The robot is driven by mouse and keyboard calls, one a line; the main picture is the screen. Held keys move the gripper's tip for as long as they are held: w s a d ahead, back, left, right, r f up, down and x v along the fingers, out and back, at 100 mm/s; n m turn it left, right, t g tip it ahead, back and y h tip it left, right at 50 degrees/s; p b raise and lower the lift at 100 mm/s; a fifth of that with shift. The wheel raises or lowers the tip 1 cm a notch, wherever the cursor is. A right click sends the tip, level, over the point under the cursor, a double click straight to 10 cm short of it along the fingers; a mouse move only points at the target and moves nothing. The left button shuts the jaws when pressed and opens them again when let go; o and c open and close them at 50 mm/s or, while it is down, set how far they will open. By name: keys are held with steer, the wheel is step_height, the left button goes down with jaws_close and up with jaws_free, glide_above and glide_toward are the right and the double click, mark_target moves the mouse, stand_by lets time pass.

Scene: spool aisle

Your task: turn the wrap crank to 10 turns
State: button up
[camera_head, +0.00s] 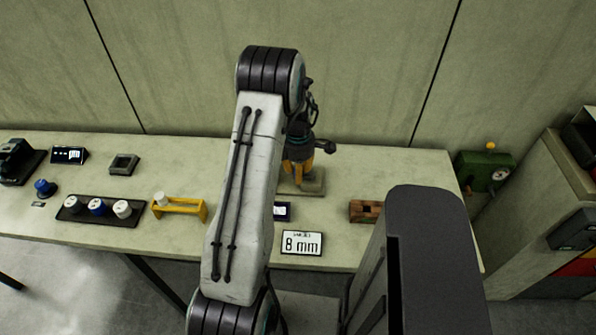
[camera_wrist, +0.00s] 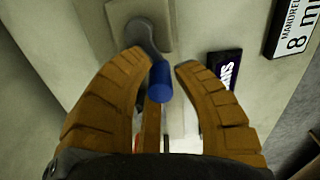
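The wrap crank shows in the wrist view as a grey crank arm (camera_wrist: 143,34) on a pale base plate (camera_wrist: 122,14), with a blue handle (camera_wrist: 160,82) at its end. My gripper (camera_wrist: 163,68) has its two orange-brown fingers spread on either side of the blue handle. The left fingertip is very near the handle; a gap shows on the right. In the head view my gripper (camera_head: 299,172) points down over the crank's base plate (camera_head: 313,187), and my arm hides part of it. A dark counter display (camera_wrist: 225,68) lies beside the crank; its number is not readable.
A sign reading 8 mm (camera_head: 302,243) stands at the bench's front edge. A brown block (camera_head: 366,211) is to the right. A yellow stand (camera_head: 181,208) and a black tray with several spools (camera_head: 72,212) are to the left. A green machine (camera_head: 485,168) stands beyond the bench's right end.

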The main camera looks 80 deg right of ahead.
jaws_close()
